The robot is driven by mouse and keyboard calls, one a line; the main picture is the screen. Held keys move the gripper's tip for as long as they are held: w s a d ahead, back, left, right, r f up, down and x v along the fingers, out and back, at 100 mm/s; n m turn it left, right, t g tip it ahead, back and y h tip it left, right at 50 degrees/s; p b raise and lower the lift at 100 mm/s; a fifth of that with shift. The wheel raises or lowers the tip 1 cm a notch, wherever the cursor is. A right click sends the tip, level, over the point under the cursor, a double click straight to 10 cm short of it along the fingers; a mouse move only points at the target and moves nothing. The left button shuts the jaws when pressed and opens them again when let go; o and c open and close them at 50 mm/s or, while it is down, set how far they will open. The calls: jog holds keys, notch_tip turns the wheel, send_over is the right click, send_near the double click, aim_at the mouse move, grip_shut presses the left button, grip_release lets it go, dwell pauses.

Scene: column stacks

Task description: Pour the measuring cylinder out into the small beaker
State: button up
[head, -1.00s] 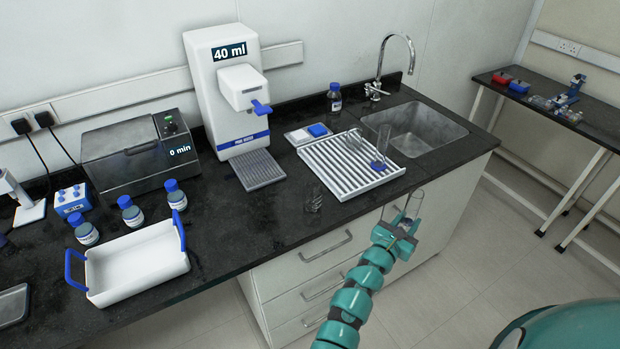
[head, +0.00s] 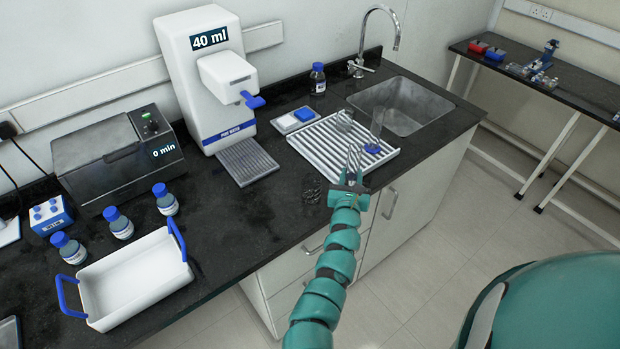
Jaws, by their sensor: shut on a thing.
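My gripper (head: 351,184) is shut on a clear glass vessel (head: 354,159) at the counter's front edge, in front of the draining rack. The vessel is narrow and see-through; I cannot tell its markings, its contents or surely whether it is the measuring cylinder. A tall clear cylinder with a blue foot (head: 376,130) stands on the rack's right side. A clear glass beaker (head: 344,121) is at the rack's back. A small clear glass vessel, perhaps the small beaker (head: 312,190), stands on the dark counter just left of my gripper.
The white draining rack (head: 318,150) lies beside the sink (head: 412,105). A water dispenser (head: 205,85) reading 40 ml stands behind. Several blue-capped bottles (head: 119,222) and a white tray (head: 135,278) are at left. The counter between tray and small glass is mostly clear.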

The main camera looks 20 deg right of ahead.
jog(key=shift+w+a+r+y, duration=0.25)
jog(key=shift+a+r+y, duration=0.05)
jog(key=shift+a+r, duration=0.1)
jog(key=shift+n+b, duration=0.45)
jog(key=shift+n, duration=0.25)
